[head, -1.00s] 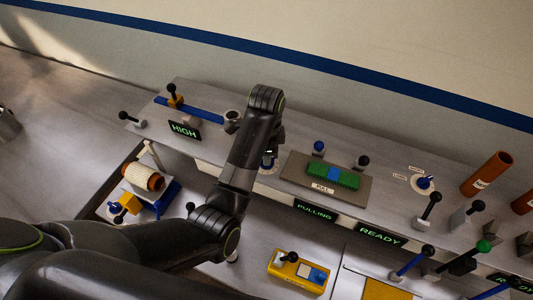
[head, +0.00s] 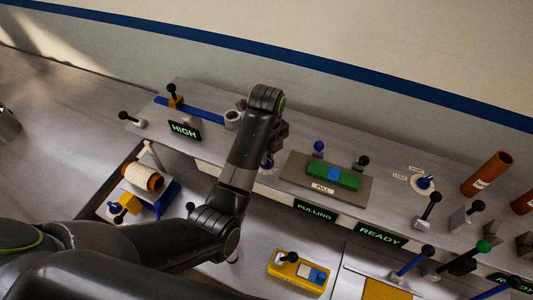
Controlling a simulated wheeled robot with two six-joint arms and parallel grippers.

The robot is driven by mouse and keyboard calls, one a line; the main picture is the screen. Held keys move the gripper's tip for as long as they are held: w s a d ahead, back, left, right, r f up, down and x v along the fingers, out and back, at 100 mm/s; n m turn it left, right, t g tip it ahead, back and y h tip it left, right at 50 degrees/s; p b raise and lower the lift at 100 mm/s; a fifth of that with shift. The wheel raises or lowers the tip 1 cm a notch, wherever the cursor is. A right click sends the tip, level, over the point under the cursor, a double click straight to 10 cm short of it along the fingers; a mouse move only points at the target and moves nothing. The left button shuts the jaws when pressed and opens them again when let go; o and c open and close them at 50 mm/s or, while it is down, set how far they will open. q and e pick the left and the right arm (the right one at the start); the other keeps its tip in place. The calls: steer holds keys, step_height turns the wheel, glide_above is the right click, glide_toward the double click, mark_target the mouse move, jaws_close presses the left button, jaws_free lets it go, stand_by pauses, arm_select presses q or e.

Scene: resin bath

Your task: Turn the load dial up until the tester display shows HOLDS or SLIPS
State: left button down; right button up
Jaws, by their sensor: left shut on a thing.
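The load dial (head: 268,163) is a blue knob on a pale round plate, mostly hidden behind my left arm. My left gripper (head: 268,153) reaches down over it and is shut on it, though the fingertips are hard to make out. The tester display (head: 315,211) reads PULLING in green. Right of the dial, the tester plate (head: 300,168) carries a green block with a blue middle (head: 333,175) and a label PULL. My right gripper is not in view.
A display (head: 185,131) reads HIGH at the left and another (head: 380,235) reads READY. Black-knobbed levers and a second blue dial (head: 424,182) stand to the right. A spool (head: 143,177) sits at the lower left, and a yellow box (head: 298,271) lies in front.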

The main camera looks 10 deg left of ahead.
arm_select(q)
steer(key=m, duration=0.5)
steer(key=shift+m, duration=2.5)
steer(key=c, duration=1.5)
jaws_free()
steer(key=shift+o, duration=0.2)
